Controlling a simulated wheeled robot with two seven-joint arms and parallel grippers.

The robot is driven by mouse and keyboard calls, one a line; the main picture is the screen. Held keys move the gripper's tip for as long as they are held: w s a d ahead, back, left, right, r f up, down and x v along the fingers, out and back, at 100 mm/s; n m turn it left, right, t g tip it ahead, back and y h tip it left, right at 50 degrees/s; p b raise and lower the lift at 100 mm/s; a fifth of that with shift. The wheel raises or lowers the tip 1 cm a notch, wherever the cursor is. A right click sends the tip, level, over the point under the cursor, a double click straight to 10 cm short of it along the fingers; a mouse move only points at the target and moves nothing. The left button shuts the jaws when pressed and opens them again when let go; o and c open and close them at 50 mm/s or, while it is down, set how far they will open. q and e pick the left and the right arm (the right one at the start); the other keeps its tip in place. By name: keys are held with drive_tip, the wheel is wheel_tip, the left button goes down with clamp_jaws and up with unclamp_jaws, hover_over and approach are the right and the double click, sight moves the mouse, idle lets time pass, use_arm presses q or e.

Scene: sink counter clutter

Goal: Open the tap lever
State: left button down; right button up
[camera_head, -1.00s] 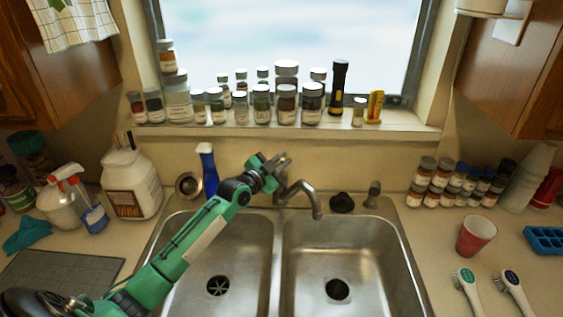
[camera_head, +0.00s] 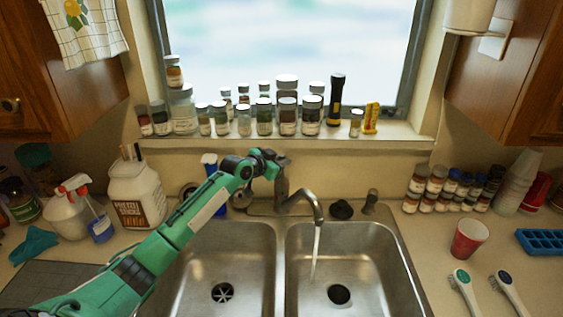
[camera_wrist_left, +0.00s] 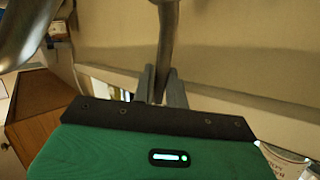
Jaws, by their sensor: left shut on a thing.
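The metal tap (camera_head: 305,197) stands behind the double sink, its spout curving over the right basin. A stream of water (camera_head: 316,250) runs from the spout into that basin. My left gripper (camera_head: 282,160) is at the top of the tap, and the arm and wrist partly hide the tap's rear. In the left wrist view, my left gripper's fingers (camera_wrist_left: 161,86) are shut on the slim metal tap lever (camera_wrist_left: 167,45). The spout shows at the upper left of that view. My right gripper is not in view.
Several jars (camera_head: 262,116) and a black flashlight (camera_head: 335,99) line the windowsill behind the tap. A red cup (camera_head: 469,239) and two brushes lie right of the sink. Both basins are clear.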

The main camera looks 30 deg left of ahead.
use_arm(q)
drive_tip(key=c, duration=1.5)
unclamp_jaws()
drive_tip(key=shift+o, duration=0.5)
drive_tip(key=shift+w, duration=0.1)
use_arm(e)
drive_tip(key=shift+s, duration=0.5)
